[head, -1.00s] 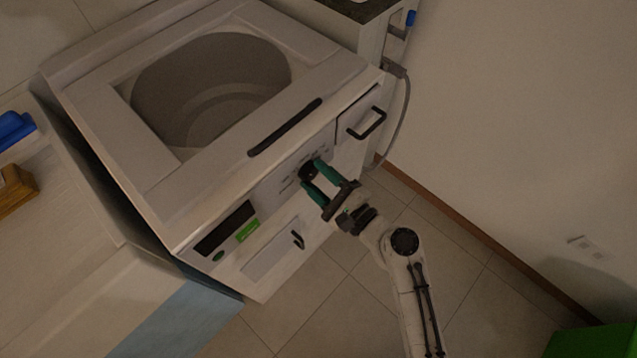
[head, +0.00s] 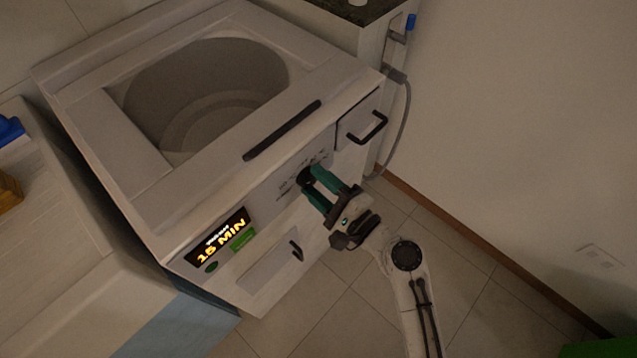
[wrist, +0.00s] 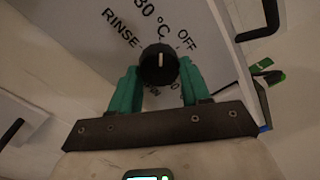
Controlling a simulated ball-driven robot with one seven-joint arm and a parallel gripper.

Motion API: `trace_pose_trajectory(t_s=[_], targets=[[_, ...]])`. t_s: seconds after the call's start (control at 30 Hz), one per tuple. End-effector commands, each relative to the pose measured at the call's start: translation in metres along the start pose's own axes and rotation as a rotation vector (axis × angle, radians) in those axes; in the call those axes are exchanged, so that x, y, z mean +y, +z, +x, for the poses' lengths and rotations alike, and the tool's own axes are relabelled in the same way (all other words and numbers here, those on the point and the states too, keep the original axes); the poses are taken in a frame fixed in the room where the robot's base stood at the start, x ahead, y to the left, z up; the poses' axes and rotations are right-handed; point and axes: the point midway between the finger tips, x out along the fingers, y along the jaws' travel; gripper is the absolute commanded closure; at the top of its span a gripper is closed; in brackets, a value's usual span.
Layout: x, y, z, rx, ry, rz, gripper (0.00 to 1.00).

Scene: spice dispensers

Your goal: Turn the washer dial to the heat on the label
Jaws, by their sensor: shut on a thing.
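The white washer (head: 140,205) stands at the left with its front panel facing my arm. Its black round dial (wrist: 159,66) shows in the wrist view, its white mark pointing upward between "30 °C" and "OFF"; "RINSE" is printed further left. My gripper (head: 308,180), with green fingers, is shut on the dial, one finger on each side; it also shows in the wrist view (wrist: 158,74). My gripper hides the lower dial markings. The display (head: 218,238) is lit and reads "15 MIN" under a small unclear line.
A black handle (head: 368,127) juts from the drawer right of the dial, and another small handle (head: 296,250) from the lower door. A dark bar (head: 282,131) runs along the top front edge. Tiled floor before the washer is free.

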Motion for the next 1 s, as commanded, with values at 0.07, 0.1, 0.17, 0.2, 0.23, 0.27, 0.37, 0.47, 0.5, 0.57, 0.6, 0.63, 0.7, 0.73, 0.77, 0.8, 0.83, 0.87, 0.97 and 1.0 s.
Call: trace_pose_trajectory(t_s=[0.07,0.1,0.17,0.2,0.23,0.27,0.37,0.47,0.5,0.57,0.6,0.63,0.7,0.73,0.77,0.8,0.83,0.87,0.97,1.0], targets=[[0.001,0.0,-0.001,0.0,0.002,0.001,0.84],[0.001,0.0,-0.001,0.0,0.002,0.001,0.49],[0.001,0.0,0.0,0.0,0.002,0.002,0.44],[0.001,0.0,0.0,0.0,0.001,0.002,0.4],[0.001,0.0,0.0,0.0,0.001,0.002,0.37],[0.001,0.0,0.0,0.0,0.001,0.002,0.34],[0.001,0.0,0.0,0.0,0.001,0.002,0.28],[0.0,0.0,0.0,0.0,0.001,0.002,0.28],[0.0,0.0,0.0,0.0,0.001,0.002,0.28],[0.0,0.0,-0.001,0.0,0.0,0.002,0.28],[0.001,0.0,-0.002,0.001,0.0,0.002,0.28],[0.001,-0.001,-0.004,0.001,0.0,0.002,0.28],[0.001,-0.001,-0.01,0.002,0.001,0.003,0.28],[0.001,-0.001,-0.014,0.002,0.001,0.003,0.28],[0.001,-0.001,-0.018,0.002,0.0,0.003,0.28],[0.002,-0.001,-0.025,0.003,0.0,0.004,0.28],[0.002,-0.001,-0.031,0.003,0.0,0.003,0.28],[0.002,-0.001,-0.037,0.003,0.001,0.004,0.28],[0.002,-0.001,-0.057,0.004,0.001,0.003,0.28],[0.002,-0.001,-0.065,0.003,0.0,0.003,0.28]])
